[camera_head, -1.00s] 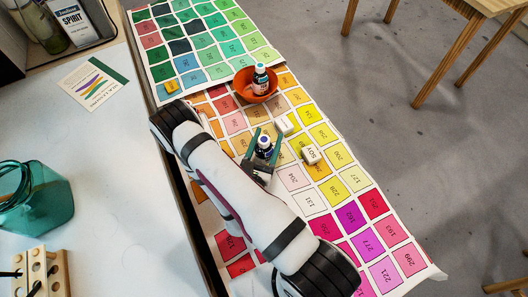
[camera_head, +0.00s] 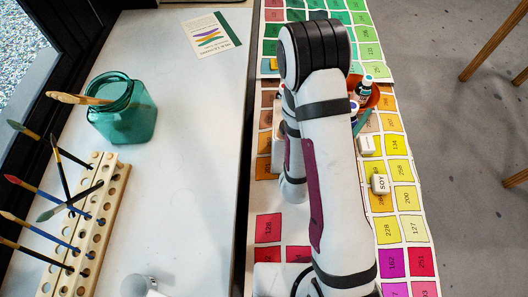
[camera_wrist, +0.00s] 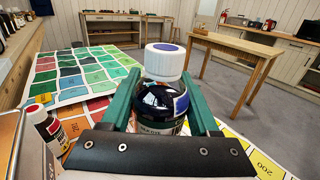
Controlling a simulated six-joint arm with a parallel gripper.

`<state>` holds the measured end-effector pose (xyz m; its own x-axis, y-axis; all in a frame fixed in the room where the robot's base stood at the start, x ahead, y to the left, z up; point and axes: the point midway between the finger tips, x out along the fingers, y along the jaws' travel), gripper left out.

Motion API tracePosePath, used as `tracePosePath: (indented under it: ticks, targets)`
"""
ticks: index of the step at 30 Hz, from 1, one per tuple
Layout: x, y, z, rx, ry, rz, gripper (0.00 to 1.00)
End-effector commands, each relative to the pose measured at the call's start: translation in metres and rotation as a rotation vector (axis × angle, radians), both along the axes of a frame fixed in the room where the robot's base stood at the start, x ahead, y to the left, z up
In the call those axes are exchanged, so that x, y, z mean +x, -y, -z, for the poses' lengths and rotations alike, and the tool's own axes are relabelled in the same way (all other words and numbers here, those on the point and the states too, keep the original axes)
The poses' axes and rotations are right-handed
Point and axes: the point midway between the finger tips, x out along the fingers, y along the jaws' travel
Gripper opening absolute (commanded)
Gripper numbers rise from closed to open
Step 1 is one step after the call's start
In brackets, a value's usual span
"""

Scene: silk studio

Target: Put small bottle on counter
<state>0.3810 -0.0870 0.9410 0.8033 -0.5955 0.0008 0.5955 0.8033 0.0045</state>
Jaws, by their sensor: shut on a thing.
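The small bottle (camera_wrist: 160,95) is dark, with a white cap that has a blue top. In the wrist view it stands upright between the green fingers of my gripper (camera_wrist: 162,112), which are shut on it. In the head view my arm hides most of my gripper (camera_head: 359,120) and bottle; a bit of blue cap and a green finger show at its right edge, over the colour chart. The counter (camera_head: 190,130) is the pale surface to the left of my arm.
A teal jar (camera_head: 125,120) with a brush and a wooden brush rack (camera_head: 92,215) occupy the counter's left. A card (camera_head: 212,34) lies at its back. Its middle is clear. White blocks (camera_head: 380,184) lie on the chart (camera_head: 405,175).

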Motion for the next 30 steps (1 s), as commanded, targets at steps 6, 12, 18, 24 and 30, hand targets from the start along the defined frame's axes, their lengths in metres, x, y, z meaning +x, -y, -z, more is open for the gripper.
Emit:
tracePosePath:
  ticks: [6,12,18,24,30]
  targets:
    - [0.062,-0.022,-0.077,0.0,0.018,-0.276,0.0]
    - [0.079,-0.053,-0.156,-0.008,0.011,-0.572,0.0]
    - [0.067,-0.073,-0.202,-0.006,0.006,-0.753,0.0]
    - [0.048,-0.091,-0.229,-0.004,0.002,-0.887,0.0]
    - [0.05,-0.14,-0.206,0.006,-0.006,-1.046,0.0]
